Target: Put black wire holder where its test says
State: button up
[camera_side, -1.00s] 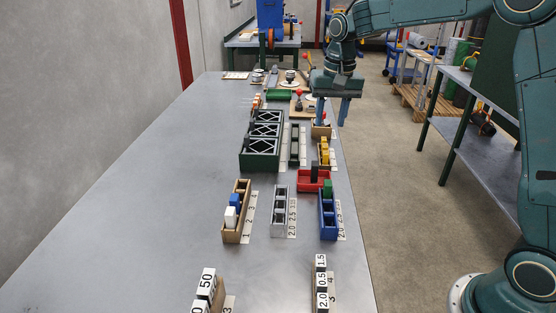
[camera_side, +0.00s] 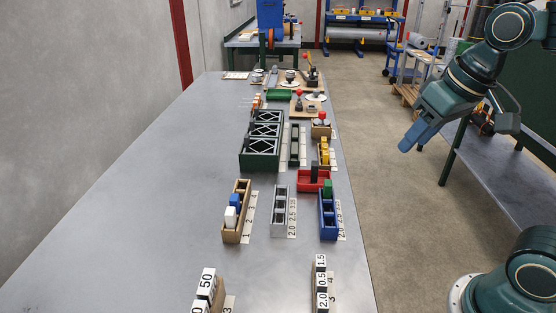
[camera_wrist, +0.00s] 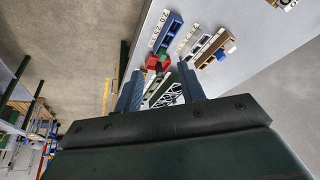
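The red tray also shows in the wrist view (camera_wrist: 152,63). Just in front is a blue rack (camera_side: 328,226) with a green block (camera_side: 327,187) at its far end and a number strip beside it. A grey rack (camera_side: 280,219) with a number strip stands to its left. My gripper (camera_side: 412,146) is right of the table, over the floor, away from the objects. In the wrist view its two fingers (camera_wrist: 160,88) are apart with nothing held.
A wooden rack (camera_side: 241,220) holds white and blue blocks. A dark green crate (camera_side: 259,160) and a yellow-block rack (camera_side: 324,152) stand farther back. Number blocks (camera_side: 321,285) stand near the front. The table's left side is clear. A side bench (camera_side: 505,165) stands at right.

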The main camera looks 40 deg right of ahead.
jog(key=s+f+n+t, duration=0.1)
jog(key=s+f, duration=0.1)
jog(key=s, duration=0.4)
jog(key=shift+a+f+n, duration=0.3)
dwell(1.0)
